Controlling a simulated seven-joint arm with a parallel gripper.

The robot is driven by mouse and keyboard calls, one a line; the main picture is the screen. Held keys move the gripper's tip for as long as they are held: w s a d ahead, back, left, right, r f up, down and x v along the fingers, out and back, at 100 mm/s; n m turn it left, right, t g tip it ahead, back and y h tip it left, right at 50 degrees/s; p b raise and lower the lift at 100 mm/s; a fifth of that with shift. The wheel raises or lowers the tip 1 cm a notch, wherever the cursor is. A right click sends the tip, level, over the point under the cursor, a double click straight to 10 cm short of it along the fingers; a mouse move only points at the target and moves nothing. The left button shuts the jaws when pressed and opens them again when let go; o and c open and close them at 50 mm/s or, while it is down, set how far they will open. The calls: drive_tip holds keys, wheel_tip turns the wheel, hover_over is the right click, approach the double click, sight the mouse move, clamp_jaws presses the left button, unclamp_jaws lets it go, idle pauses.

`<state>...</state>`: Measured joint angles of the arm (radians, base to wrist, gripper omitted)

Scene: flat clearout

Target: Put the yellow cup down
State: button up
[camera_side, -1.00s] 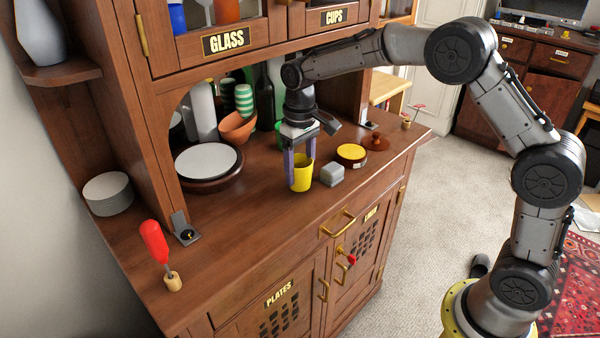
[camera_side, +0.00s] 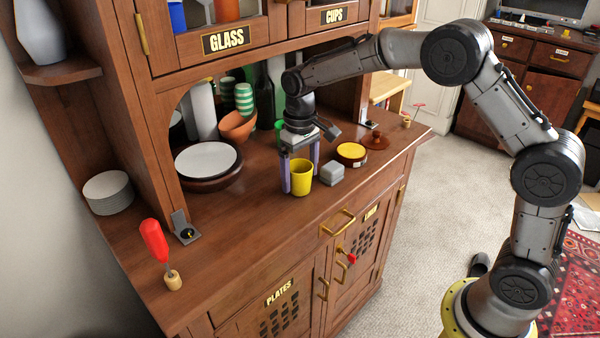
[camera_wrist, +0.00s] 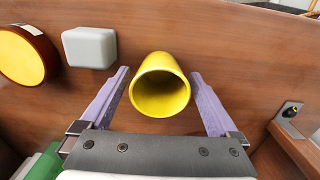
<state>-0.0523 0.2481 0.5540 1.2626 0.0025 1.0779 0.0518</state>
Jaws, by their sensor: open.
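The yellow cup (camera_side: 301,178) stands upright on the wooden counter (camera_side: 262,212) of the cabinet, near its front edge. My gripper (camera_side: 301,174) is open above and around the cup, with one purple finger on each side. In the wrist view the cup (camera_wrist: 160,86) sits between the fingertips of my gripper (camera_wrist: 160,84), with a gap on both sides. The cup's open mouth faces the wrist camera and looks empty.
A grey block (camera_side: 332,173) stands close right of the cup, and a round yellow-topped container (camera_side: 351,153) is beyond it. A plate stack (camera_side: 207,163) and an orange bowl (camera_side: 237,126) are to the left and behind. Counter left of the cup is clear.

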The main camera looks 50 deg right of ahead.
wheel_tip(320, 180, up, 12)
drive_tip(key=s+d+r+t, duration=0.1)
drive_tip(key=s+r+t, duration=0.1)
drive_tip(key=s, duration=0.9)
drive_tip(key=s+d+r+t, duration=0.1)
drive_tip(key=s+r+t, duration=0.1)
drive_tip(key=s, duration=0.8)
drive_tip(key=shift+s+r, duration=0.35)
drive_tip(key=shift+r, duration=0.1)
drive_tip(key=shift+t, duration=0.8)
drive_tip(key=s+f, duration=0.1)
drive_tip(key=s, duration=0.1)
drive_tip(key=s+f, duration=0.2)
drive_tip(key=s, duration=0.1)
drive_tip(key=s+f, duration=0.1)
drive_tip(key=s, duration=0.2)
drive_tip(key=shift+d+f, duration=0.25)
drive_tip(key=shift+f, duration=0.05)
drive_tip(key=shift+o, duration=0.3)
drive_tip(key=shift+s+f, duration=0.3)
